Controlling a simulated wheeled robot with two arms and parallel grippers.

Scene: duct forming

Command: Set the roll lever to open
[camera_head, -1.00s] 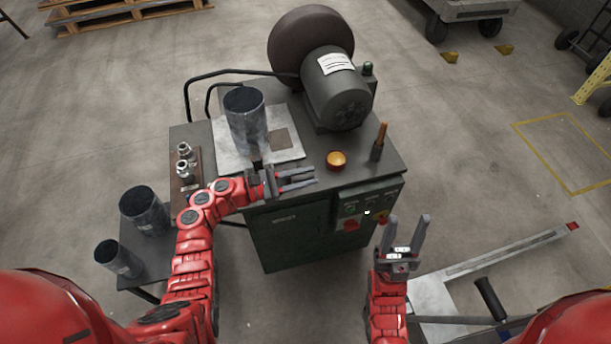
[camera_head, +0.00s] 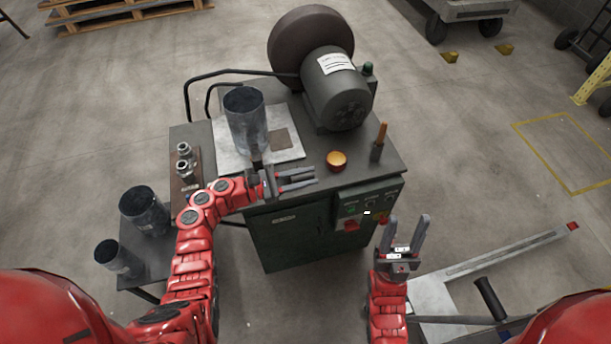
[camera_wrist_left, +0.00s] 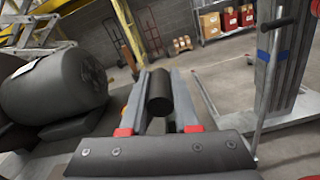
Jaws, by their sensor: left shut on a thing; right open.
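My left gripper (camera_head: 300,180) is above the front edge of the machine's top, its fingers pointing right. In the left wrist view, a dark cylindrical grip (camera_wrist_left: 160,92) sits between its fingers (camera_wrist_left: 160,100), which are shut on it; it looks like the roll lever's handle. The rest of that lever is hidden by the gripper and wrist. My right gripper (camera_head: 408,232) is open and empty, in front of the machine's right front corner and apart from it.
The machine (camera_head: 285,240) carries a motor (camera_head: 338,95), a metal cylinder (camera_head: 246,122) on a plate, an orange button (camera_head: 336,160) and a front control panel (camera_head: 367,203). Two dark cylinders (camera_head: 145,210) stand on a low stand at left. A metal frame (camera_head: 500,252) lies right.

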